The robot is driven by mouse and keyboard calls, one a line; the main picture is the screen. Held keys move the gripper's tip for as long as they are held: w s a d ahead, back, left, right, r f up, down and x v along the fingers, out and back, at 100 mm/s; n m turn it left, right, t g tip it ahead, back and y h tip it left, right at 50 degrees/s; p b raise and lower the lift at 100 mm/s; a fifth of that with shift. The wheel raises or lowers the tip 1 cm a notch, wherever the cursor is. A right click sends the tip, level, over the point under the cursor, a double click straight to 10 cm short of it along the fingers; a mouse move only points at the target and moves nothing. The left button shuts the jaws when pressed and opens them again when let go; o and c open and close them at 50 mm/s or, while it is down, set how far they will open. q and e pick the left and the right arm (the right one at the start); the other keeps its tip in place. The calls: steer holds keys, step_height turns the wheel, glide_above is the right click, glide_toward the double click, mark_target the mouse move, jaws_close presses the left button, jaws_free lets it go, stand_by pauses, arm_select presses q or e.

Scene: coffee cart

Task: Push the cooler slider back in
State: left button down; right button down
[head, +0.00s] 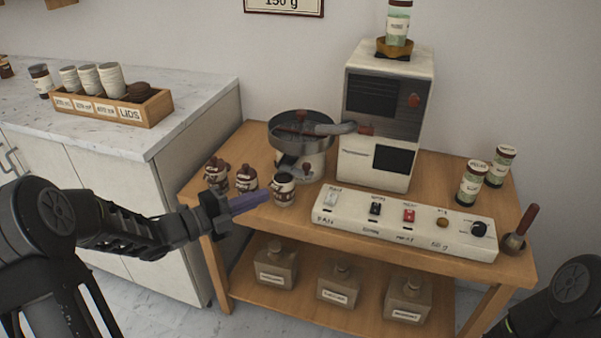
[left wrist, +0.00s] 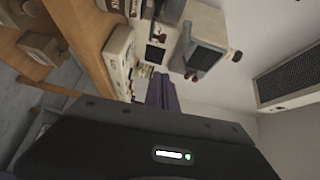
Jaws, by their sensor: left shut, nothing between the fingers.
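The cooler (head: 302,132) is a round metal pan on a pale base at the left back of the wooden cart. A small dark red-brown knob (head: 306,166) shows low on the front of its base; I cannot tell for sure that it is the slider or how far out it is. My left gripper (head: 250,202), with purple fingers, is shut and empty in front of the cooler, beside the jars at the cart's left front. The fingers also show in the left wrist view (left wrist: 161,92). My right gripper is not in view.
Several brown-and-white jars (head: 246,178) stand between my left gripper and the cooler. A white roaster (head: 378,150) stands behind a switch panel (head: 400,222). A white cabinet (head: 185,195) stands left of the cart.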

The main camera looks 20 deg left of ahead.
arm_select(q)
steer(key=shift+w, duration=0.1)
steer(key=shift+w+d, duration=0.1)
steer(key=shift+d, duration=0.05)
steer(key=w+a+p+x, duration=0.1)
steer(key=w+a+x, duration=0.1)
steer(key=x, duration=1)
steer(key=shift+w+f+p, duration=0.15)
steer(key=shift+p, duration=0.25)
